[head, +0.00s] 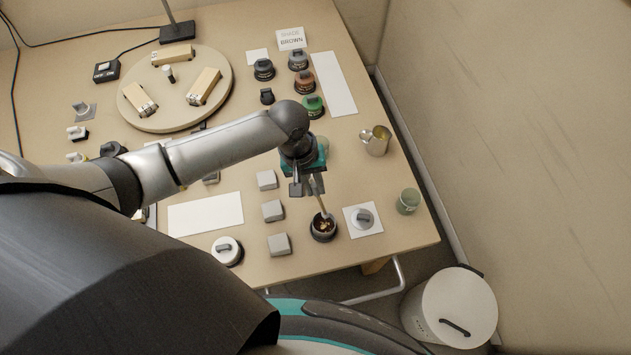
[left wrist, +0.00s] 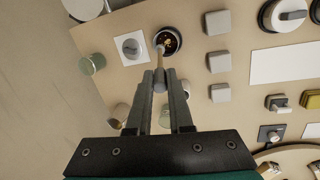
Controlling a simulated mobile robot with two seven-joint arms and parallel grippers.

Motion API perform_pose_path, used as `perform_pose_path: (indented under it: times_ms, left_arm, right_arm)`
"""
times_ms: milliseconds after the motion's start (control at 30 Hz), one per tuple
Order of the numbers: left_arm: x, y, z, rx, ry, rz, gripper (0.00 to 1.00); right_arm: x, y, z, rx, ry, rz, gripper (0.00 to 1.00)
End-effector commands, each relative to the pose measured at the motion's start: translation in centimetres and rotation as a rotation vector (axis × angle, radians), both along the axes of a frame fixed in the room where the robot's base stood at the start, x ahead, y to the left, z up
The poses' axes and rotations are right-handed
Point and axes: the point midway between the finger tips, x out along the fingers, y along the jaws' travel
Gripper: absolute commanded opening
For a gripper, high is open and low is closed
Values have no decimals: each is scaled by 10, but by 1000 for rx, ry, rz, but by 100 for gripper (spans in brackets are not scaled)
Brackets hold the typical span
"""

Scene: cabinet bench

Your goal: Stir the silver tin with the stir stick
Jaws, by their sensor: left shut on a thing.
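My left gripper (head: 312,186) is shut on the stir stick (head: 322,206), a thin pale stick pointing down. The stick's lower end is inside an open dark-walled tin (head: 323,230) with brown and orange bits in it. In the left wrist view the stick (left wrist: 160,50) runs from between the fingertips (left wrist: 160,82) into the open tin (left wrist: 176,45). A silver-grey lid with a handle (head: 363,218) lies on a white card beside this tin. Whether the stick touches the tin's bottom is hidden. My right gripper is in neither view.
Several grey blocks (head: 273,211) stand left of the open tin, and a white-lidded tin (head: 227,251) is near the front edge. A green glass (head: 408,201) and a metal cup (head: 377,141) stand to the right. A white bin (head: 450,305) is on the floor.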

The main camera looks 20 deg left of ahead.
Motion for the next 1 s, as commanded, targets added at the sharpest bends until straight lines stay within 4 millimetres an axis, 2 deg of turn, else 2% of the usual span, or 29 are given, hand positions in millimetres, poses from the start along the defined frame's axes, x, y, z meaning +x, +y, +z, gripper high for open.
perform_pose_path:
  times_ms: [667,1000]
  left_arm:
    - [-1,12,-44,3,-1,-1,0]
    - [-1,5,-69,1,2,0,0]
  right_arm:
    - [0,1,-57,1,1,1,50]
    - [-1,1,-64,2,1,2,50]
